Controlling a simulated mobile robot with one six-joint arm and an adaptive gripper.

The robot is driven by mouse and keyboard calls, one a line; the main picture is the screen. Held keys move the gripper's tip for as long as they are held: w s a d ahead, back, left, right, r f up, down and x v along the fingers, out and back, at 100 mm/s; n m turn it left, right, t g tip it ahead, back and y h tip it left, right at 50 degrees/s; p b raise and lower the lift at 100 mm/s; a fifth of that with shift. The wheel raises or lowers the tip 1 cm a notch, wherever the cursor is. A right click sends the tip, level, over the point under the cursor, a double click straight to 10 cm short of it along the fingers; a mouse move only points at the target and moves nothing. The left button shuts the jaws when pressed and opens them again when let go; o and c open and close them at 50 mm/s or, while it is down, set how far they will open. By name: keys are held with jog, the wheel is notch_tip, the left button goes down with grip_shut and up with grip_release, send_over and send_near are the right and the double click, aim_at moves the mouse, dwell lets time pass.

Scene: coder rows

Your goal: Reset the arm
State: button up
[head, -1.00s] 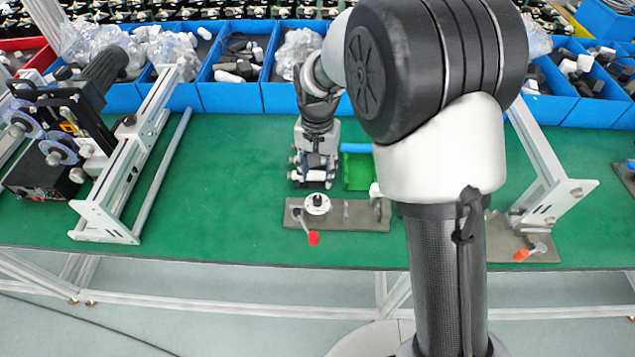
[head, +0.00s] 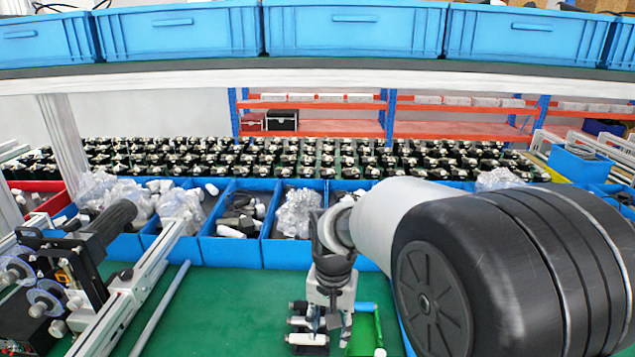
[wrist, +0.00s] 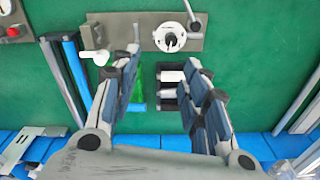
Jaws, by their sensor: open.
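My gripper (wrist: 162,85) is open and empty in the wrist view, its two fingers spread above the green table. In the head view my gripper (head: 318,322) hangs near the middle of the picture's bottom edge, below my arm. Between the fingers in the wrist view, a small dark holder with white cylinders (wrist: 171,76) lies on the table. A grey plate (wrist: 215,30) with a round white fixture (wrist: 170,37) and a lever is just beyond the fingertips. A green tray (wrist: 138,82) shows partly behind the left finger.
Blue bins (head: 237,252) with white and black parts line the table's back. A machine with a rail (head: 120,305) stands at left. Blue crates (head: 360,28) sit on a shelf above. The green table (head: 225,310) is clear between machine and gripper.

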jog(key=s+d+r+n+t, duration=0.1)
jog(key=s+d+r+t, duration=0.1)
jog(key=s+d+r, duration=0.7)
jog(key=s+d+r+n+t, duration=0.1)
jog(key=s+d+n+t, duration=0.1)
jog(key=s, duration=1.3)
jog(key=shift+d+r+b, duration=0.15)
jog(key=shift+d+b, duration=0.2)
jog(key=shift+b, duration=0.05)
